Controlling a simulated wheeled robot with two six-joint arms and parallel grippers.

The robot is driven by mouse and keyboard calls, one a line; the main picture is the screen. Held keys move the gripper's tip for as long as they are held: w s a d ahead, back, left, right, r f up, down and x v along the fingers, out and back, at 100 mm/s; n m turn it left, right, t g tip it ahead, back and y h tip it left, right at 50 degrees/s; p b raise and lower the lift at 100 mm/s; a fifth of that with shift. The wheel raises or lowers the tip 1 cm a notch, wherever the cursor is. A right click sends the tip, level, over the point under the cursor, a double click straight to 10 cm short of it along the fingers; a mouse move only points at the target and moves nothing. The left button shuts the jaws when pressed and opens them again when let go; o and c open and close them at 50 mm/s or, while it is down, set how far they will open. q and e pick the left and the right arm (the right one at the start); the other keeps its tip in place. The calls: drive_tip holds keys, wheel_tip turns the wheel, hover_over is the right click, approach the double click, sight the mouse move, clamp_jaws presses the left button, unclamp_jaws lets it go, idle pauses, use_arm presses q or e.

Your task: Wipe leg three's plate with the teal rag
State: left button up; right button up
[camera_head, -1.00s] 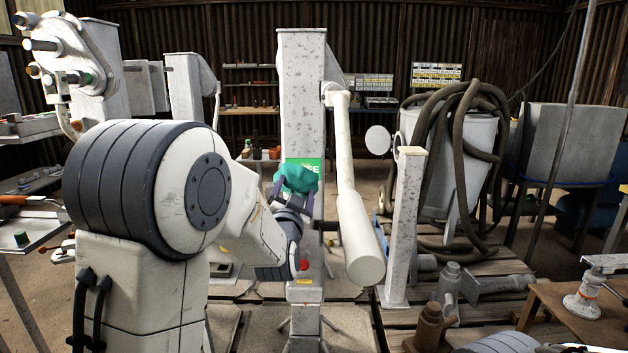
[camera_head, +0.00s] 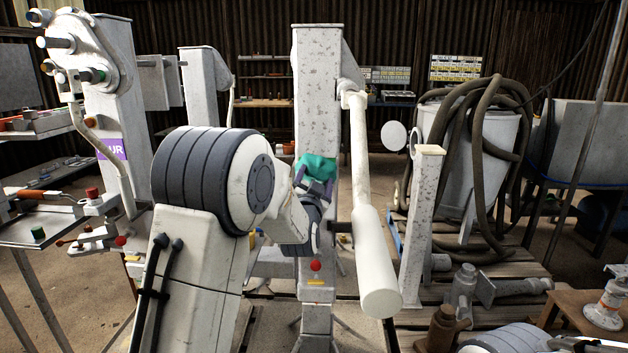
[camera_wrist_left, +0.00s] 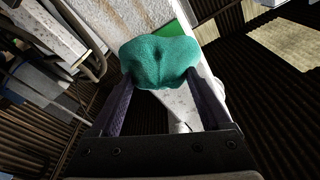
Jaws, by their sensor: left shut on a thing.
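The teal rag (camera_head: 317,167) is bunched between the fingers of my left gripper (camera_head: 315,181), in front of the tall white speckled leg (camera_head: 318,90). In the left wrist view the rag (camera_wrist_left: 160,62) fills the space between the dark purple fingers of my left gripper (camera_wrist_left: 160,95). The green plate (camera_wrist_left: 184,40) on the leg shows behind the rag, mostly covered by it. I cannot tell whether the rag touches the plate. My right gripper does not show.
A thick white cylinder (camera_head: 374,262) hangs just right of the leg. Another leg with a purple plate (camera_head: 112,149) stands at the left. A tool cart (camera_head: 30,232) stands at the front left. A drum with hoses (camera_head: 465,150) stands at the right.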

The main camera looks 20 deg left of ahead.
sight(331, 174)
use_arm(q)
drive_tip(key=shift+x, duration=1.15)
idle(0.6)
drive_tip(key=shift+f, duration=0.15)
drive_tip(key=shift+w+d, duration=0.2)
drive_tip(key=shift+d, duration=0.7)
drive_tip(key=shift+w+d, duration=0.25)
drive_tip(key=shift+d, duration=0.65)
drive_tip(key=shift+w, duration=0.1)
drive_tip(key=shift+s+a+b, duration=0.25)
drive_tip(key=shift+a+b, duration=0.45)
drive_tip(key=shift+a, duration=0.5)
drive_tip(key=shift+s+a, duration=0.2)
drive_tip(key=shift+a, duration=0.75)
